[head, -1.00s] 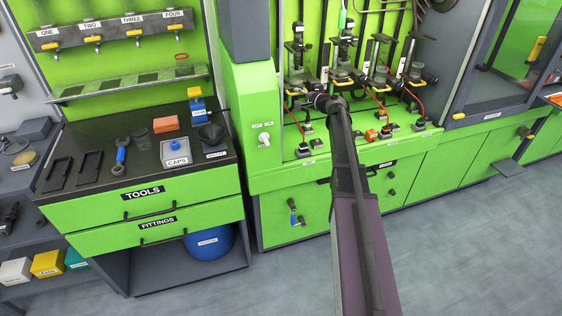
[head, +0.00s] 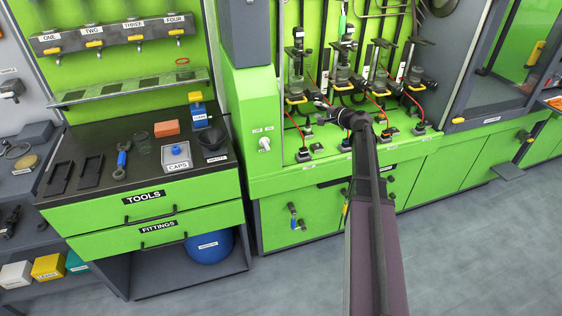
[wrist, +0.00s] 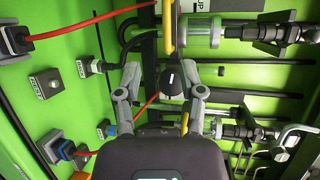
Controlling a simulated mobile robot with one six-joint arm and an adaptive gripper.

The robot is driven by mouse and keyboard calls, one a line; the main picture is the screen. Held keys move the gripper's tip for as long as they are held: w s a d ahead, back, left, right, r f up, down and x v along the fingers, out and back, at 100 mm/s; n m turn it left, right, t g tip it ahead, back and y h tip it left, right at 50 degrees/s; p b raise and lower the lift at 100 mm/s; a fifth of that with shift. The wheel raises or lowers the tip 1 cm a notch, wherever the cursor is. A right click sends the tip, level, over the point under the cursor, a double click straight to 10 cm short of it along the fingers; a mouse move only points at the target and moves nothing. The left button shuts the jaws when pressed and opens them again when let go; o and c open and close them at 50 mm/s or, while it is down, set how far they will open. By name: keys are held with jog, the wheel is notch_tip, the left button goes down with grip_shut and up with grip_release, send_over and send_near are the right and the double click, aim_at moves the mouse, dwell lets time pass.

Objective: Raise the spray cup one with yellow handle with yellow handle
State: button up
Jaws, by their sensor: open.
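Several spray cups with yellow handles stand in a row in the green test bench. The leftmost spray cup's yellow handle (head: 297,101) shows in the head view, just left of my gripper (head: 320,112). Another yellow handle (head: 342,88) is just above and right of my gripper. In the wrist view my gripper (wrist: 160,103) has its two fingers spread, with nothing held between them. A yellow handle (wrist: 167,28) lies beyond the fingertips at the top, and another (wrist: 184,122) shows partly behind the right finger. I cannot tell which cup number each handle belongs to.
Red hoses (wrist: 80,24) run to connectors on the bench near my fingers. Black rods (wrist: 245,92) stand between the cups. A worktop (head: 95,207) with tools, a caps tray (head: 176,157) and an orange block (head: 165,128) is on the left.

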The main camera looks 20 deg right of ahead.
jog(key=s+a+f+n+g, duration=0.4)
jog(key=s+a, duration=0.3)
jog(key=a, duration=0.2)
jog(key=s+a+f+n+g+p, duration=0.1)
jog(key=s+a+f+n+g, duration=0.3)
jog(key=s+a, duration=0.3)
jog(key=a+f, duration=0.1)
jog(key=a, duration=0.1)
jog(key=shift+s+a+h, duration=0.2)
jog(key=shift+a+h, duration=0.2)
dwell(0.5)
jog(key=w+d+r+m+t+h, duration=0.2)
jog(key=w+d+r+m+t, duration=0.2)
jog(key=d, duration=0.3)
jog(key=w+d+r+m+t+h, duration=0.3)
jog(key=w+d+r+m+t, duration=0.2)
jog(key=w+d+r+m, duration=0.1)
jog(key=shift+w+d+r+m+p, duration=0.3)
jog(key=shift+d+r+m+p, duration=0.1)
jog(key=shift+d+m, duration=0.5)
